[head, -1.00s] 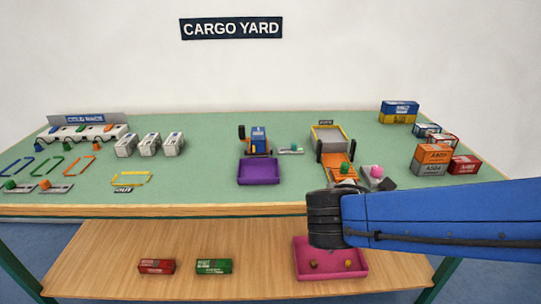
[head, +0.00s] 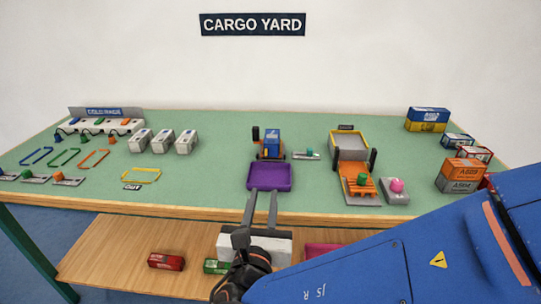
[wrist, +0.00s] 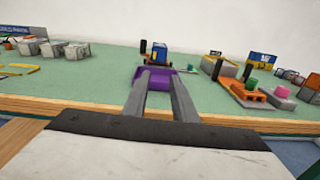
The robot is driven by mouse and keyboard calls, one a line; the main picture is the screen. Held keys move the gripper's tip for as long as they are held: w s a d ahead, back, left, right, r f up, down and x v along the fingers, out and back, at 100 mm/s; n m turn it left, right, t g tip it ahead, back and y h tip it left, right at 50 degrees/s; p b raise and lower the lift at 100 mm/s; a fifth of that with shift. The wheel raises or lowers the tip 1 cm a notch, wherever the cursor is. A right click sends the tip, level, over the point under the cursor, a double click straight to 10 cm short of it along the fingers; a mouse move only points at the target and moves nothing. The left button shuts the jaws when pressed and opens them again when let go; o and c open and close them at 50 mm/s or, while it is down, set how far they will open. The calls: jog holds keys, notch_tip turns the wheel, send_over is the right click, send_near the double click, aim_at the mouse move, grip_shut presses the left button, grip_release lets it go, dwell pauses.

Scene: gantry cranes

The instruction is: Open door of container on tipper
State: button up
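A blue container (head: 273,144) stands on the small tipper (head: 262,157) at the back middle of the green table, and it also shows in the wrist view (wrist: 160,52). The end facing me is too small to tell whether its door is open or shut. A purple tray (head: 283,177) lies in front of the tipper. My gripper (head: 263,191) is open and empty, its two fingers apart and pointing toward the purple tray. In the wrist view the fingers (wrist: 163,74) overlap the tray's near side. Whether they touch it cannot be told.
A small base with a green knob (head: 307,152) sits right of the tipper. An orange ramp unit (head: 357,182) and a pink-knobbed base (head: 396,192) stand further right. Stacked containers (head: 461,178) are at the right edge. White containers (head: 161,141) stand left. A shelf (head: 110,255) lies below.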

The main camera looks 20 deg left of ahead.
aim_at(266, 153)
jog(key=x, duration=0.5)
jog(key=a+x, duration=0.1)
jog(key=x, duration=1.1)
jog(key=shift+s+a+r, duration=0.15)
jog(key=shift+r, duration=0.05)
jog(key=shift+n+y, duration=0.3)
grip_shut()
